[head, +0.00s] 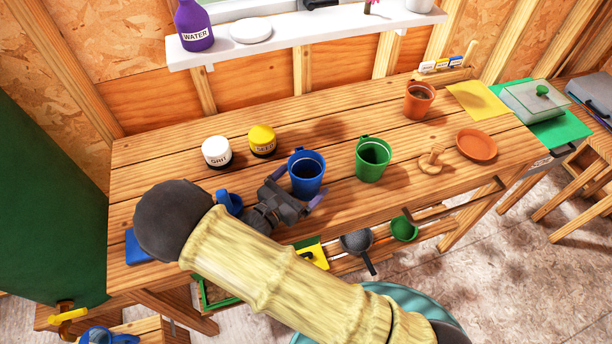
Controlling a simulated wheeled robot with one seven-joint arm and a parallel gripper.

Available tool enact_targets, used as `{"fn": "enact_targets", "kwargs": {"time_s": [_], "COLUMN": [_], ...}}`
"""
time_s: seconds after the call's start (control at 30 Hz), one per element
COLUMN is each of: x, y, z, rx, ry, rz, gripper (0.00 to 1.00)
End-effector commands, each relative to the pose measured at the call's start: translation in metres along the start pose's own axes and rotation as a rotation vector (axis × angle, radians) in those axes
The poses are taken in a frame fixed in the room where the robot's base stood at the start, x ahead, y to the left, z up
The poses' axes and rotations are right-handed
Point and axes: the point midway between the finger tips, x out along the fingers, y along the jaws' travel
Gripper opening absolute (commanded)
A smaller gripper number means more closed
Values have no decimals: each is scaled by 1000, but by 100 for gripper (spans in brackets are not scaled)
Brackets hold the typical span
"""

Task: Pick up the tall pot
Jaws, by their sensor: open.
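A blue pot (306,176) with a small tab at its rim stands upright on the wooden bench. A green pot (373,160) of similar height stands upright to its right. A smaller terracotta pot (419,100), filled with something dark, stands farther back. My gripper (299,185) is open at the blue pot, with one finger showing to its left and one at its lower right. The pot appears to lie between the fingers; I cannot tell whether they touch it. My arm hides part of the bench's front.
White GRIT jar (216,152) and yellow SEED jar (262,141) stand behind left of the blue pot. A wooden tamper (431,160) and terracotta saucer (477,144) lie to the right. A blue object (229,202) sits beside my arm. A shelf (300,33) runs above the bench.

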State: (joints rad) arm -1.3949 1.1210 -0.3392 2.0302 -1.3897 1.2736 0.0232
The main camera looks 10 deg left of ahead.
Motion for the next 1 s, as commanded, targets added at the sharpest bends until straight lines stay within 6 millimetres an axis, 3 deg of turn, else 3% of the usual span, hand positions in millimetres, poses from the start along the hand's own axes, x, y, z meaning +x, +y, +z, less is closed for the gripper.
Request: {"fn": "enact_targets", "kwargs": {"time_s": [0.2, 0.7, 0.77, 0.97, 1.0], "x": [24, 24, 24, 24, 24], "y": [0, 0, 0, 0, 0], "z": [0, 0, 0, 0, 0], "rx": [0, 0, 0, 0, 0], "ry": [1, 0, 0, 0, 0], "rz": [-1, 0, 0, 0, 0], "gripper": [95, 95, 87, 48, 47]}}
